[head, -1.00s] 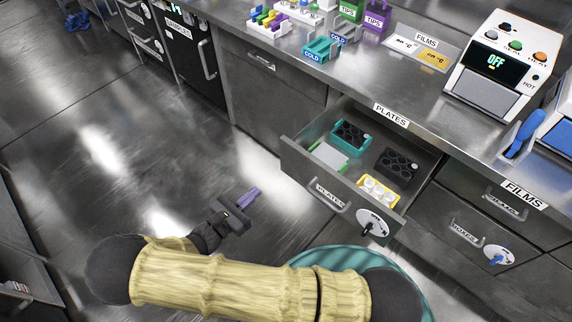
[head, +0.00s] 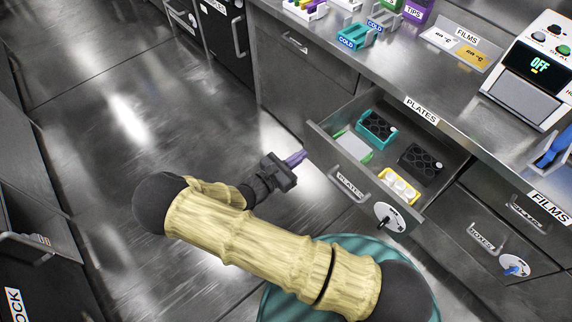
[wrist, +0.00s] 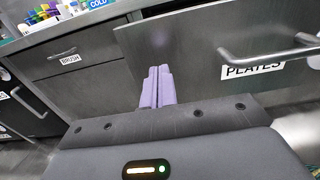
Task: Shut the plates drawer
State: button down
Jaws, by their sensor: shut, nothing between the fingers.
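The plates drawer (head: 335,160) is pulled out from under the counter in the head view. It holds a teal rack, a black rack, a yellow holder and a white-and-green item. Its front carries a bar handle (head: 349,186), a PLATES label and a round dial (head: 389,217). The wrist view shows the drawer front (wrist: 190,50) and its handle (wrist: 268,50) at the right. My gripper (head: 297,158) is shut and empty, with purple fingers, left of the drawer's front left corner. In the wrist view the fingers (wrist: 157,88) point towards the cabinet, left of the handle.
The boxes drawer (head: 485,240) to the right is shut. Open floor (head: 120,130) lies to the left.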

aim_at(317, 144)
jog(key=x, duration=0.4)
jog(key=shift+w+d, duration=0.1)
dwell(0.3)
